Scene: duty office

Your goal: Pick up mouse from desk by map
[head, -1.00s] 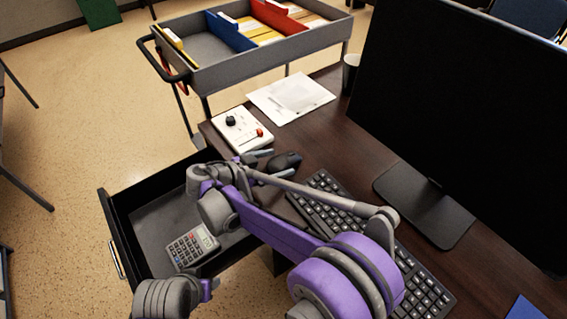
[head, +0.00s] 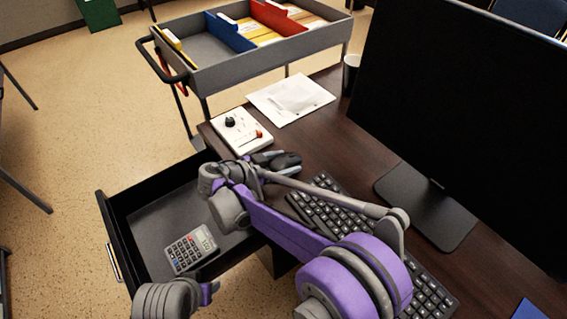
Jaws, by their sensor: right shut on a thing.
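The black mouse (head: 287,160) is on or just above the dark wooden desk, near the keyboard's far-left end. My right gripper (head: 277,160) is at the mouse with its grey fingers on either side, shut on it. My own arm hides part of the gripper, and I cannot tell whether the mouse is clear of the desk top. Of my left arm, only a grey and purple part shows at the bottom left; its gripper is not in view. No map can be made out.
A white control box (head: 241,131) and papers (head: 290,98) lie beyond the mouse. The keyboard (head: 335,205) and monitor (head: 450,120) stand to the right. An open drawer (head: 125,235) with a calculator (head: 190,249) juts out left. A grey cart (head: 270,60) stands behind.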

